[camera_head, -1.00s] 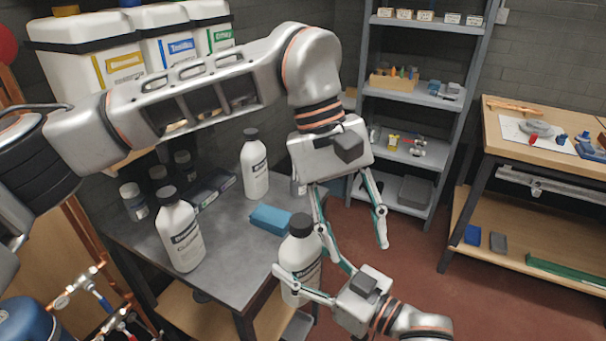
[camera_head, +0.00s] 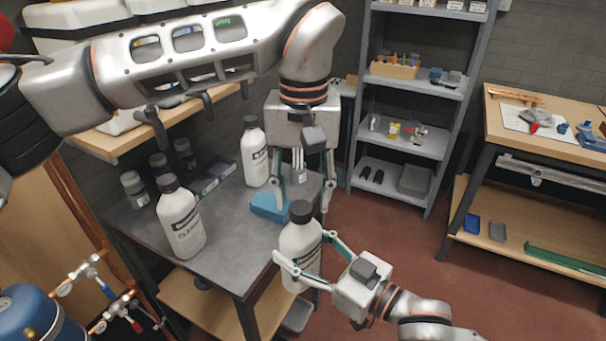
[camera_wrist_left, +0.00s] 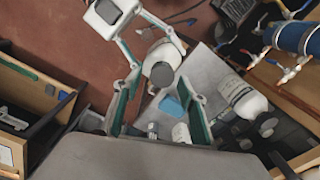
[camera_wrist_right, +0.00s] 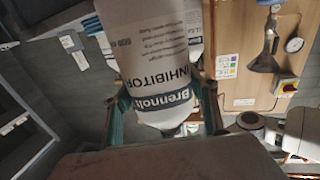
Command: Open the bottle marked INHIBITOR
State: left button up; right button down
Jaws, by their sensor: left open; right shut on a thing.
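The white INHIBITOR bottle (camera_head: 298,246) with its dark cap (camera_head: 300,211) is upright between the fingers of my right gripper (camera_head: 299,270). That gripper is shut on the body, in front of the table's edge. The right wrist view shows the word INHIBITOR on the bottle's label (camera_wrist_right: 160,88). My left gripper (camera_head: 304,204) points down, open and empty, its fingers spread to either side of the cap in the head view. The left wrist view shows the cap (camera_wrist_left: 162,74) ahead, between the open fingers; whether they touch it I cannot tell.
Two similar white bottles stand on the grey table (camera_head: 225,235), one at the front left (camera_head: 180,222) and one at the back (camera_head: 255,158). A blue block (camera_head: 268,207) lies near the held bottle. Small dark jars (camera_head: 160,166) stand behind. The red floor to the right is free.

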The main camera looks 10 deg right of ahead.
pick_arm(q)
jog(key=shift+f, duration=0.8)
jog(key=c, duration=1.2)
jog(key=shift+o, duration=0.2)
jog(key=shift+s, duration=0.1)
jog(key=shift+d, duration=0.1)
